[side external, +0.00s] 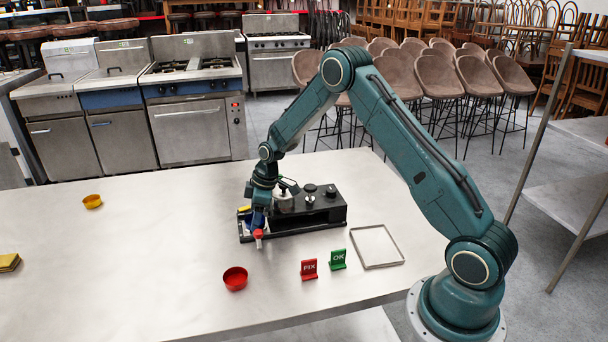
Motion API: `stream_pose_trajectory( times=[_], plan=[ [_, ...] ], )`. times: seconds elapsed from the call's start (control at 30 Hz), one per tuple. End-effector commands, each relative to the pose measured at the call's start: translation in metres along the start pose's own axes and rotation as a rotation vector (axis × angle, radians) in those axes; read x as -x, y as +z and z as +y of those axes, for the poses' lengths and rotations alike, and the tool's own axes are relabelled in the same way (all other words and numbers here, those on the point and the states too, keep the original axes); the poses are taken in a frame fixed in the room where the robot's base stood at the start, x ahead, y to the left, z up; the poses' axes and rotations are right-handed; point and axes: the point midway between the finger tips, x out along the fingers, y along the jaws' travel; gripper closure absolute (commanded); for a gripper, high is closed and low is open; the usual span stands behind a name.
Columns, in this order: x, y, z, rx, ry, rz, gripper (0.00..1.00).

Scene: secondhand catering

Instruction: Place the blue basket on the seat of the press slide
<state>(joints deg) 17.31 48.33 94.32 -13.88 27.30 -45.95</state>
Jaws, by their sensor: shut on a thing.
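The press slide is a long black device (318,213) on the steel table, with round knobs on top and a low tray-like part at its left end. My gripper (259,221) points down over that left end and is shut. A blue patch (249,219), which looks like the blue basket, shows at the gripper, low over the left end. The fingers hide much of it, and I cannot tell whether it touches the seat. A red and pale piece (258,236) shows just in front of the gripper.
A red bowl (235,278) stands in front, with red FIX (309,270) and green OK (338,260) signs and an empty metal frame (401,252) to its right. A yellow bowl (92,201) and yellow cloth (9,262) lie left. The table's left middle is clear.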

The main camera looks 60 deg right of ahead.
Motion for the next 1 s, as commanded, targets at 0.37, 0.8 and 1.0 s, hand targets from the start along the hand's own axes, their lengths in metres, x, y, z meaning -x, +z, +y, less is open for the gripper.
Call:
stream_pose_trajectory(
  times=[0.37, 0.8, 1.0],
  plan=[
    [-0.002, 0.001, 0.000, 0.000, 0.000, 0.000, 0.26],
    [0.011, -0.001, 0.001, 0.000, 0.001, 0.002, 0.26],
    [0.034, -0.001, 0.001, 0.000, 0.003, 0.002, 0.26]
  ],
)
